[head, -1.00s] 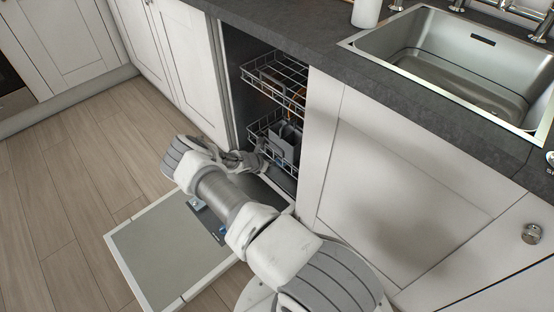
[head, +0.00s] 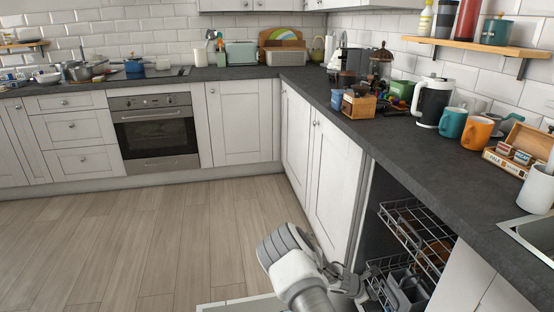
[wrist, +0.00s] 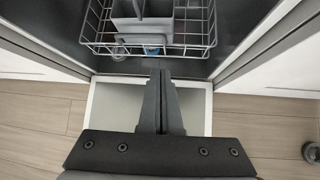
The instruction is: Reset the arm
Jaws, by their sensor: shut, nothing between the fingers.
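My gripper (wrist: 161,75) is shut with nothing between its fingers, seen in the wrist view. It points toward the open dishwasher, above the lowered door (wrist: 195,105). The lower rack (wrist: 200,30) with a grey cutlery basket (wrist: 140,22) lies just beyond the fingertips. A small blue item shows at the basket's foot. In the head view my arm (head: 290,262) reaches in at the bottom, and my gripper (head: 352,285) is beside the lower rack, partly cut off by the frame.
The upper rack (head: 415,222) sits inside the dishwasher under the worktop (head: 430,160). A teal mug (head: 452,123), an orange mug (head: 477,132) and a kettle (head: 432,102) stand on the worktop. The wooden floor (head: 140,245) to the left is clear.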

